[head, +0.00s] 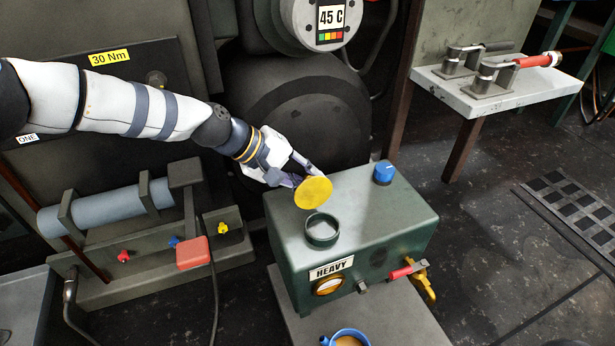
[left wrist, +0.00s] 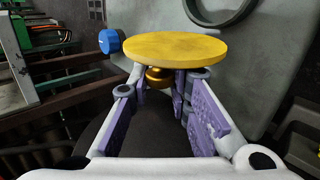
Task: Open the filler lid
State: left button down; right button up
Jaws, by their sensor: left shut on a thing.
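The filler lid is a round yellow disc (head: 313,192) with a brass-coloured knob, which shows in the left wrist view (left wrist: 158,78). My left gripper (head: 303,176) is shut on the lid's knob and holds the lid tilted, just above and behind the filler neck. The filler neck (head: 322,231) is a dark green ring on top of the green box (head: 385,225) labelled HEAVY, and its opening is uncovered. Part of the neck also shows at the top of the left wrist view (left wrist: 222,8). My right gripper is in neither view.
A blue knob (head: 384,172) stands on the box top, right of the neck. A blue jug (head: 346,338) stands in front. A bench with clamps (head: 500,90) is at the back right.

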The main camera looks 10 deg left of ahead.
pick_arm(q)
jog(key=c, duration=1.5)
grip_release()
jog(key=v, duration=1.2)
